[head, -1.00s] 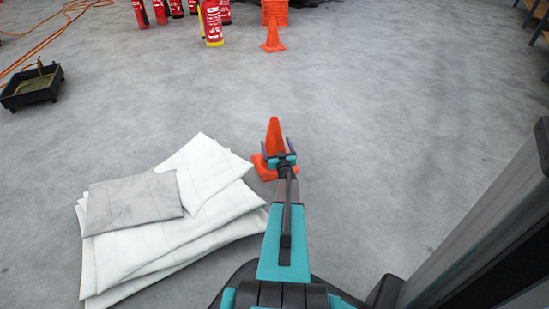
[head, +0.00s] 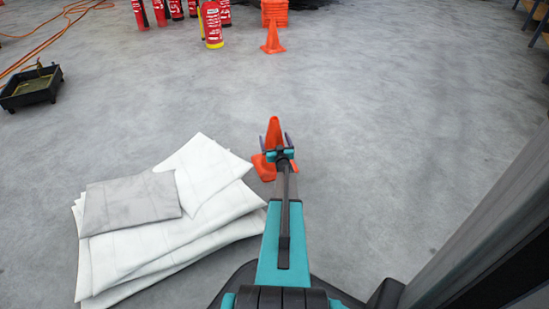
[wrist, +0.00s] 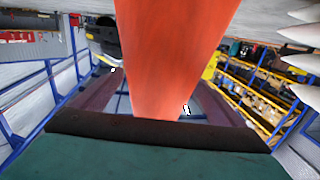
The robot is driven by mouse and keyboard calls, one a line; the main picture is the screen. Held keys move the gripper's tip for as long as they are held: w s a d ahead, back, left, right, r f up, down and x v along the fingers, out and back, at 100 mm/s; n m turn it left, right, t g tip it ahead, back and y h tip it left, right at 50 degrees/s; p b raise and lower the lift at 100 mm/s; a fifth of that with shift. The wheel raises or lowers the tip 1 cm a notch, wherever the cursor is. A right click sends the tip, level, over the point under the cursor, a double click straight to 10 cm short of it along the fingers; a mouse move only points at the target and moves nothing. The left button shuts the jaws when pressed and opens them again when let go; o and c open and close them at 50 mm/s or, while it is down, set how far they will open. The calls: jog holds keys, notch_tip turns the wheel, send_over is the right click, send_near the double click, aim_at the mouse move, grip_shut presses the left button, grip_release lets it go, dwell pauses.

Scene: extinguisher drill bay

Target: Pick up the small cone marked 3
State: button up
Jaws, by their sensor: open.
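An orange cone (head: 273,130) stands upright on the floor just beyond my gripper (head: 275,142) in the head view. No number shows on the side I see. My gripper is open, with one finger on each side of the cone's upper part; part of the cone is hidden behind the gripper. In the wrist view the orange cone (wrist: 170,50) fills the middle between the two dark fingers of my gripper (wrist: 158,95). I cannot tell whether the fingers touch it.
White pads (head: 150,245) lie stacked left of my arm, with a grey pad (head: 130,203) on top. Another orange cone (head: 272,38) stands far off, near stacked cones (head: 275,12) and red extinguishers (head: 211,22). A black tray (head: 32,88) is at the left. Floor to the right is clear.

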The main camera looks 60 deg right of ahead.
jog(key=c, duration=1.9)
jog(key=shift+r, duration=0.15)
jog(key=shift+r+p, duration=1.25)
jog(key=shift+r, duration=0.6)
jog(key=s+a+p, duration=0.1)
jog(key=s+a, duration=0.1)
jog(key=s, duration=0.3)
jog(key=s+a+p, duration=0.2)
jog(key=s, duration=0.2)
jog(key=s+a+r+p, duration=0.1)
jog(key=s+a+p, duration=0.1)
jog(key=s, duration=0.3)
jog(key=shift+s+a, duration=0.3)
